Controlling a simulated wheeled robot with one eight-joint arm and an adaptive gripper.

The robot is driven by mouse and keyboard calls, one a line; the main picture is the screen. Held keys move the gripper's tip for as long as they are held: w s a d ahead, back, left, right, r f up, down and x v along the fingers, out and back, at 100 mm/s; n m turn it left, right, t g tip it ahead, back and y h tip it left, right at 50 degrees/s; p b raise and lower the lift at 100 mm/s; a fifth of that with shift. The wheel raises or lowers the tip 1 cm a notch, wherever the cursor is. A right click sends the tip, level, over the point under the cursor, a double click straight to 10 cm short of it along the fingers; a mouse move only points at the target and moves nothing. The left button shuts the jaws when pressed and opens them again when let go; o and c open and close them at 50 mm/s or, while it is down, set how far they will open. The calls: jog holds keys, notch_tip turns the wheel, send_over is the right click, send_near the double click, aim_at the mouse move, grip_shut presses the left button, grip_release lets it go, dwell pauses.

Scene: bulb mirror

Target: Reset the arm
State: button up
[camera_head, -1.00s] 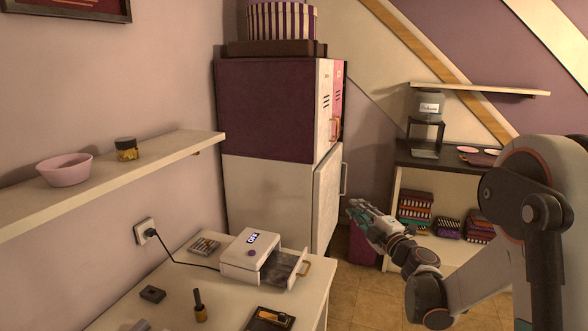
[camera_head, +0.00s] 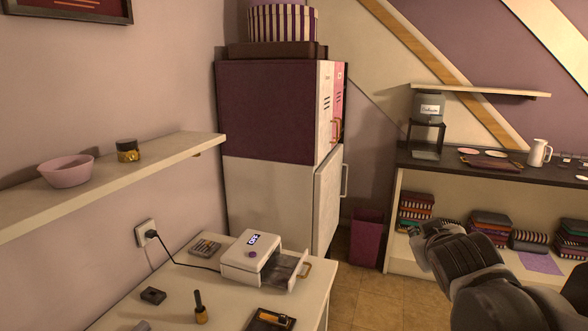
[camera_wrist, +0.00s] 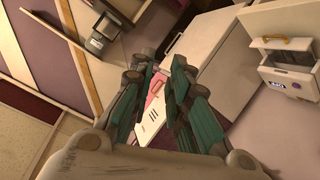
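My gripper (camera_wrist: 163,80) shows in the wrist view, its two teal-padded fingers apart with nothing between them. The pink and white cabinet door (camera_wrist: 152,118) shows behind the gap between the fingers. In the head view my dark arm links fill the lower right corner, and I cannot make out the fingers there.
A white device (camera_head: 249,255) with a pulled-out drawer stands on the white table (camera_head: 222,300) at lower left. A tall cabinet (camera_head: 268,110) stands behind it, its lower door slightly ajar. A purple bin (camera_head: 367,238) and stocked shelf unit (camera_head: 440,188) are right. Floor between is clear.

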jog(key=s+a+f+m+g+y, duration=0.1)
jog(key=s+a+f+g, duration=0.2)
jog(key=s, duration=0.6)
jog(key=s+a+f+m+g+y, duration=0.1)
jog(key=s+a+f+g+y, duration=0.1)
jog(key=s+a+f, duration=0.2)
jog(key=s+f, duration=0.3)
jog(key=s, duration=0.3)
jog(key=shift+a+g, duration=0.15)
jog(key=shift+g, duration=0.25)
